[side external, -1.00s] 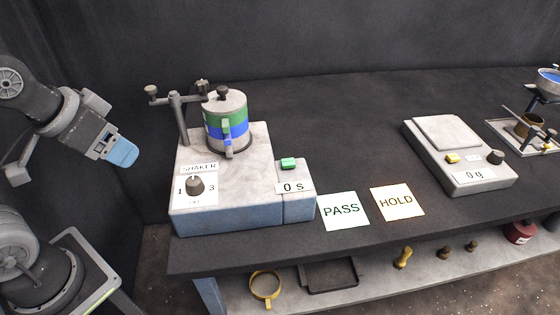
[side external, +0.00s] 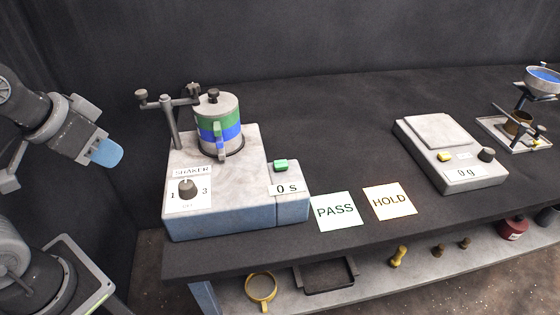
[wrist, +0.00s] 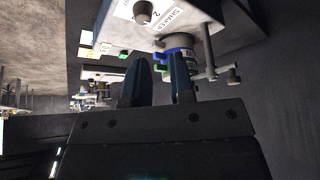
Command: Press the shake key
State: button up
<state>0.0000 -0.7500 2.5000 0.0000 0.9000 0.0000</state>
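The shaker (side external: 240,150) is a grey and blue box at the left of the bench, with a banded sieve stack (side external: 219,124) standing on it. A small green key (side external: 280,166) sits on its right-hand side block, above a display reading "0 s". In the wrist view, the shaker (wrist: 190,12) is upside down beyond the fingers, and a small green patch (wrist: 124,54) looks like the key. My gripper (side external: 105,152) hangs left of the shaker, well apart from it and from the key. In the wrist view, the fingers (wrist: 159,78) are apart with nothing between them.
A dial (side external: 188,189) is on the shaker's front and a clamp post (side external: 173,122) stands at its back left. PASS (side external: 336,211) and HOLD (side external: 390,202) cards lie to the right. A scale (side external: 450,165) reading "0 g" stands farther right. A lower shelf holds several items.

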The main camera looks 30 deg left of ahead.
grip_shut()
dwell(1.1)
